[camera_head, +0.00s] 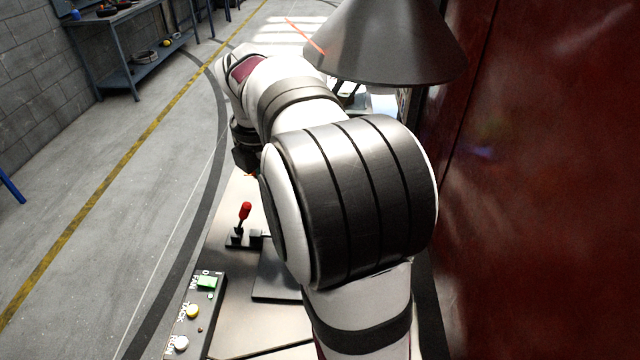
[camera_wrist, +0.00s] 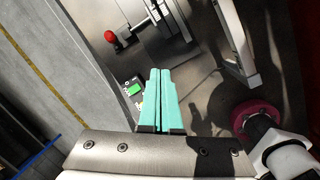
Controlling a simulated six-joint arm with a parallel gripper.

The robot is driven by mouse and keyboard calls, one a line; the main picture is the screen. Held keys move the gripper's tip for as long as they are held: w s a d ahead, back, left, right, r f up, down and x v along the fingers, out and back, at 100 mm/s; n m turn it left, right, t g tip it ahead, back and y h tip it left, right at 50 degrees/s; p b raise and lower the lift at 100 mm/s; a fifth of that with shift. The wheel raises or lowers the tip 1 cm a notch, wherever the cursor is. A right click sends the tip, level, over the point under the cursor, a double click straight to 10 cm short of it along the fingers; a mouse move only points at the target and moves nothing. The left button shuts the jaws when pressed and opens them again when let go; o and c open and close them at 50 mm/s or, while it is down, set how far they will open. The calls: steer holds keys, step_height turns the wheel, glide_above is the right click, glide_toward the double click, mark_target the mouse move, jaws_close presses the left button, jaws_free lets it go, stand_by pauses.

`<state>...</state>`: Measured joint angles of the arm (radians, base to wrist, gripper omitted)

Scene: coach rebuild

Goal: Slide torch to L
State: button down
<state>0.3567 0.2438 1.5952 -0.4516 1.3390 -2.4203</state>
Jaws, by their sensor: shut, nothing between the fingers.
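No part I can clearly name as the torch or an L mark shows; my arm hides much of the bench top in the head view. A lever with a red knob (camera_head: 245,210) stands on the metal bench top (camera_head: 228,318). The knob also shows at the upper left of the wrist view (camera_wrist: 112,37). My gripper (camera_wrist: 161,71) has two teal fingers side by side, shut with nothing between them. In the wrist picture the fingertips appear below and right of the red knob, apart from it. The fingers cannot be made out in the head view.
A button panel (camera_head: 194,335) with green (camera_head: 207,283), yellow (camera_head: 193,311) and white buttons lies at the bench's near left. A dark cone-shaped shade (camera_head: 390,42) hangs beside my arm. A dark red wall (camera_head: 560,190) closes the right side. Open floor lies left.

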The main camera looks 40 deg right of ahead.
steer(key=s+a+f+m+y, duration=0.2)
steer(key=s+a+m, duration=0.7)
steer(key=s+m, duration=0.15)
steer(key=s+a+f+m+y, duration=0.2)
steer(key=s+a+m, duration=0.7)
steer(key=s+m, duration=0.15)
steer(key=w+d+r+n+t, duration=0.1)
steer(key=w+d+n+t, duration=0.25)
steer(key=w+d, duration=0.8)
steer(key=s+d+n+t+h, duration=0.1)
steer(key=d+n+h, duration=0.15)
steer(key=d, duration=0.85)
steer(key=s+d+n+t+h, duration=0.1)
steer(key=s+d+n+t, duration=0.15)
steer(key=d, duration=0.75)
steer(key=w+d+f+g, duration=0.1)
steer(key=w+d+f, duration=0.2)
steer(key=w+f, duration=0.5)
steer(key=shift+w+d, duration=0.2)
steer(key=shift+w, duration=0.7)
